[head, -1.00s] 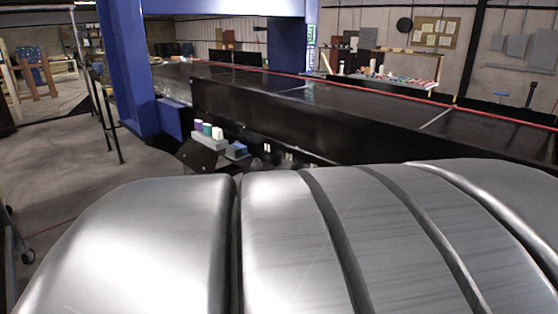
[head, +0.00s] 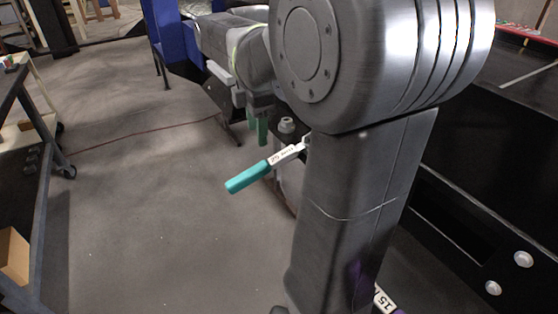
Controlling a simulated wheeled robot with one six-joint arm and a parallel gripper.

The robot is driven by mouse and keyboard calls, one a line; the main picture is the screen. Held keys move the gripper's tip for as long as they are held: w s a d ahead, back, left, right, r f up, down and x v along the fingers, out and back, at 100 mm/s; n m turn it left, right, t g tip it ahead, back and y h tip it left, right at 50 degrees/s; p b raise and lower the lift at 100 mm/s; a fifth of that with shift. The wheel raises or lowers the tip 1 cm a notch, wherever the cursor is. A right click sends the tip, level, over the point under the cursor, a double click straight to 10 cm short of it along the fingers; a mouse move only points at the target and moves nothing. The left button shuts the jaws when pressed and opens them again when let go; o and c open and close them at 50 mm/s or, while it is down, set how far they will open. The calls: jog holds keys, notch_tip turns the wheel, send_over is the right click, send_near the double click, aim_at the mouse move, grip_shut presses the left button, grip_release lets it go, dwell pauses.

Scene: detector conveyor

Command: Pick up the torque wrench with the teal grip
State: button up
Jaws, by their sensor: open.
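The torque wrench with the teal grip (head: 247,177) shows near the middle of the head view. Its teal handle points down-left, and a white label with dark print sits on its shaft. The shaft's far end is hidden behind my arm, and what supports the wrench is mostly hidden too. My gripper (head: 257,130), with green fingers pointing down, is just above the teal grip in the picture. It is open and appears apart from the wrench; the depth between them is hard to judge.
A black conveyor side (head: 460,230) runs along the right. A cart (head: 38,200) stands at the left edge. The grey floor between is mostly clear.

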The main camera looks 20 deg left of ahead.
aim_at(260, 165)
notch_tip(260, 165, down, 7)
jog(key=shift+s+d+f+p, duration=0.1)
jog(key=shift+f+p, duration=0.1)
jog(key=shift+f, duration=1.2)
jog(key=shift+s+d+f+p, duration=0.1)
jog(key=shift+f+p, duration=0.05)
jog(key=shift+f, duration=1.2)
jog(key=shift+c, duration=0.2)
jog(key=shift+r, duration=0.1)
grip_shut()
